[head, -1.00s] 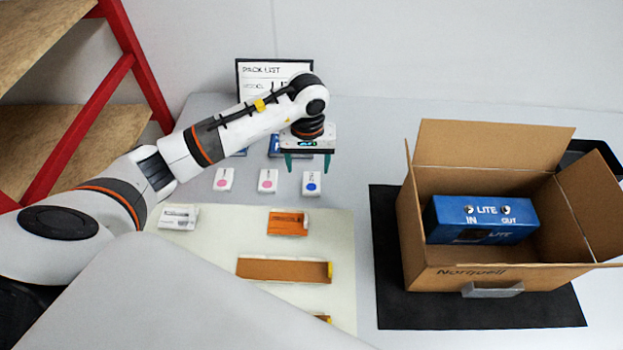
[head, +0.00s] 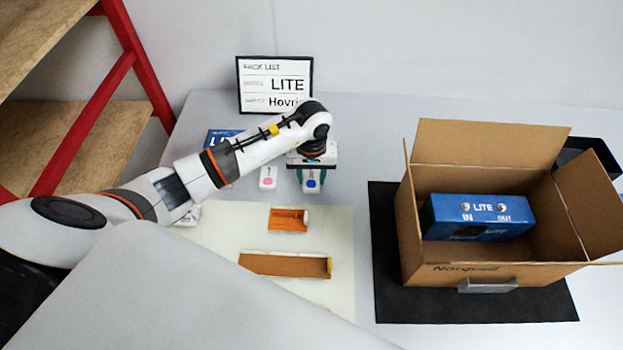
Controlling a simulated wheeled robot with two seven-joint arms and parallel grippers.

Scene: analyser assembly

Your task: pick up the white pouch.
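A small white pack with a blue dot (head: 312,185) stands on the grey table behind the pale mat. My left gripper (head: 312,184) points down over it, its two green fingers open, one on each side of the pack; I cannot tell whether they touch it. A similar white pack with a pink dot (head: 268,178) is just left of it. Another flat white pouch with dark print (head: 188,215) lies at the mat's left edge, mostly hidden by my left arm. My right gripper is not in view.
An orange pouch (head: 288,219) and a brown strip (head: 285,265) lie on the pale mat (head: 335,230). An open carton (head: 495,272) holding a blue LITE box (head: 478,216) stands on a black mat (head: 388,300). A pack list sign (head: 275,66) stands behind.

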